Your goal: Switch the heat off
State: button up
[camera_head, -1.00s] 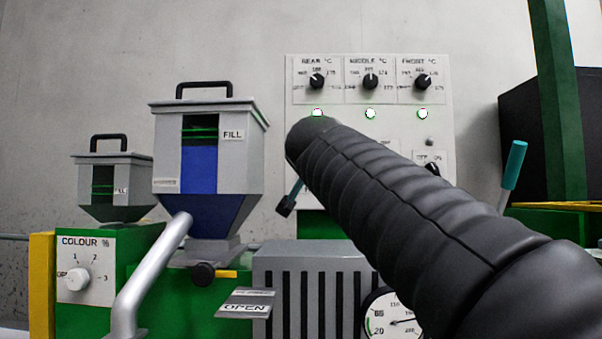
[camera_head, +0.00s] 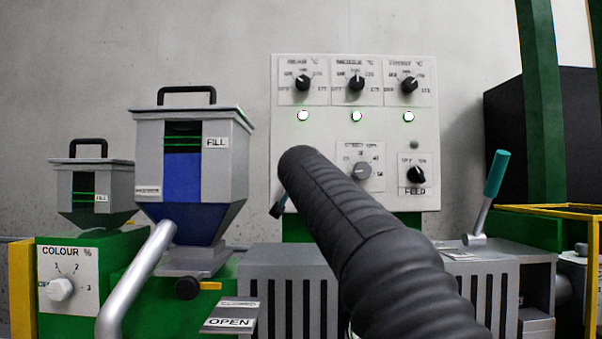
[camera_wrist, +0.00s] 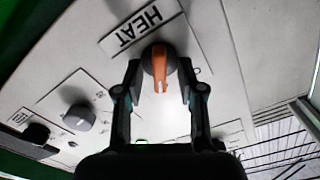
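The heat switch (camera_wrist: 161,66) shows in the wrist view as a dark round base with an orange handle pointing down the picture. Its HEAT label (camera_wrist: 144,27) lies just above it, tilted and upside down, and a small mark is at its right. My gripper (camera_wrist: 161,72) is open, with one finger on each side of the switch; I cannot tell whether either finger touches it.
Three temperature knobs (camera_head: 356,84) with lit lamps (camera_head: 356,116) are on the panel. Hoppers (camera_head: 222,165) stand at left, a teal-handled lever (camera_head: 497,173) at right.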

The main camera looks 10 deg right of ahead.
grip_shut()
jog(key=shift+n, duration=0.3)
jog(key=n+p, duration=0.1)
jog(key=n, duration=1)
jog(key=shift+a, duration=0.1)
jog(key=shift+n, duration=0.3)
dwell(0.3)
